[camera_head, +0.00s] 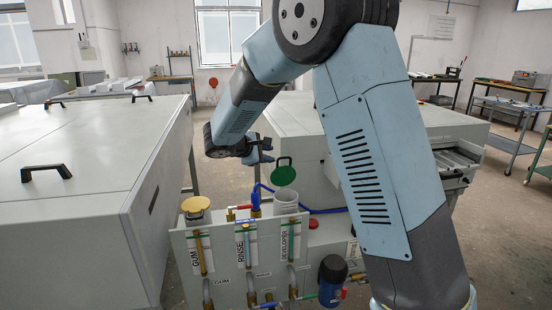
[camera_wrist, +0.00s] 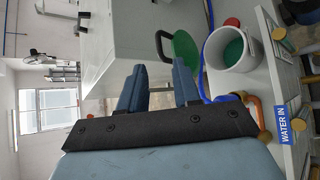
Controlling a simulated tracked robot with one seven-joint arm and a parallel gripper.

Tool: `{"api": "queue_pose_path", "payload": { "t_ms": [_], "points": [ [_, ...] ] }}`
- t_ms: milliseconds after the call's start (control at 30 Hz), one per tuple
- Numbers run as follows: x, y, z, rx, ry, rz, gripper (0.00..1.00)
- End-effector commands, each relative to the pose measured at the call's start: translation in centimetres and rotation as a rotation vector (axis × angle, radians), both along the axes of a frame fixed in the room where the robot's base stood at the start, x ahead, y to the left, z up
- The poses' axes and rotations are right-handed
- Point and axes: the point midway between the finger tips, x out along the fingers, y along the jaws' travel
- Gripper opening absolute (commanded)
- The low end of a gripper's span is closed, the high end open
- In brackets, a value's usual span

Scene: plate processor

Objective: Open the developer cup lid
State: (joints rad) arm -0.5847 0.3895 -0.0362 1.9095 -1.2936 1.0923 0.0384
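The developer cup (camera_head: 286,201) is a white cup at the right end of the labelled panel; it also shows in the wrist view (camera_wrist: 223,65), its mouth uncovered and green inside. Its green lid (camera_head: 284,176) stands raised above the back of the cup, off the mouth. In the wrist view the lid (camera_wrist: 187,52) is beside the rim, with a dark handle on its far side. My gripper (camera_head: 264,152) is above and behind the lid, to its left. Its two blue fingers (camera_wrist: 160,85) are apart with nothing between them; they look clear of the lid.
A yellow-lidded cup (camera_head: 195,206) stands above the GUM label. A blue hose (camera_head: 325,211) runs behind the developer cup. Large grey machine housings stand left (camera_head: 90,150) and right (camera_head: 290,115). A red-handled valve (camera_head: 239,208) sits between the cups.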

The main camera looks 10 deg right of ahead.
Motion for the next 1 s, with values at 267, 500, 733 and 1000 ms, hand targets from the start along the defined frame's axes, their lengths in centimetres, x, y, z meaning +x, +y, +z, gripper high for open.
{"api": "queue_pose_path", "payload": {
  "t_ms": [267, 500, 733, 1000],
  "points": [
    [-2.0, 2.1, 1.8, -0.002, -0.002, -0.001, 0.32],
    [-2.3, 2.4, 2.0, -0.002, -0.002, -0.001, 0.32],
    [-2.4, 2.2, 2.1, 0.002, -0.003, -0.006, 0.32],
    [-5.6, -3.2, 4.6, 0.134, 0.007, -0.130, 0.32]
  ]
}}
